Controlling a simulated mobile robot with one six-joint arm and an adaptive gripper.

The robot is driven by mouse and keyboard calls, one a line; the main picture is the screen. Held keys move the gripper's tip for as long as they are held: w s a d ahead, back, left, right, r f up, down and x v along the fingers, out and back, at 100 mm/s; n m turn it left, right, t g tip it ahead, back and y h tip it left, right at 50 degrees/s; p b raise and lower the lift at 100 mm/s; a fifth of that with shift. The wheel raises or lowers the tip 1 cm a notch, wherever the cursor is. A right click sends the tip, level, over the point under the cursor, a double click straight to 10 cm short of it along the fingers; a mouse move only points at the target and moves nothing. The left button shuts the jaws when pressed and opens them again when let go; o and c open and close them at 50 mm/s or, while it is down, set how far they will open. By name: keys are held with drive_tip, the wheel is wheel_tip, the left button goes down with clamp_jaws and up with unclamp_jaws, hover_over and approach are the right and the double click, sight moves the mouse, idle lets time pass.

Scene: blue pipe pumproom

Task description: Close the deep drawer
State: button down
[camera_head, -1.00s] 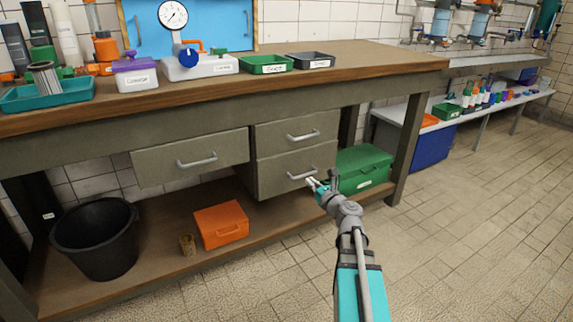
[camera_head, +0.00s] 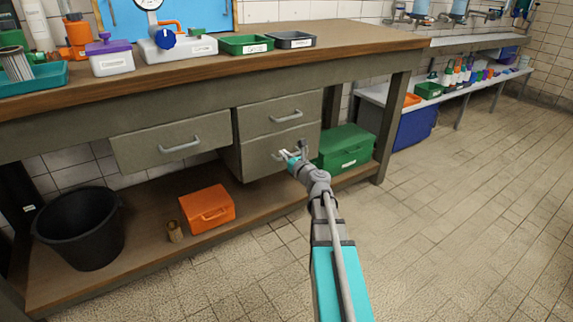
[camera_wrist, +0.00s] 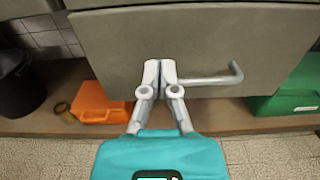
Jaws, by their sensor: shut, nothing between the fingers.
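The deep drawer looks to be the lower right one under the workbench, a grey-olive front (camera_head: 262,160) with a bar handle (camera_head: 278,155). A small drawer (camera_head: 281,112) sits above it. In the wrist view the deep drawer's front (camera_wrist: 190,40) fills the upper middle, and its handle (camera_wrist: 225,77) runs to the right from my fingers. My gripper (camera_head: 290,154) is shut and empty. In the wrist view my fingertips (camera_wrist: 160,68) are together against or just before the front, at the handle's left end, which they hide. I cannot tell how far the drawer stands out.
A wide drawer (camera_head: 172,144) is at left. The lower shelf holds an orange case (camera_head: 207,208), a black bucket (camera_head: 82,230) and a green box (camera_head: 346,147) just right of the deep drawer. A bench leg (camera_head: 394,125) stands farther right. The tiled floor in front is clear.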

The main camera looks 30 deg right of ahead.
sight(270, 143)
drive_tip(key=w, duration=0.7)
drive_tip(key=shift+w+a+f, duration=0.15)
drive_tip(key=shift+a+f, duration=0.05)
drive_tip(key=shift+a, duration=0.1)
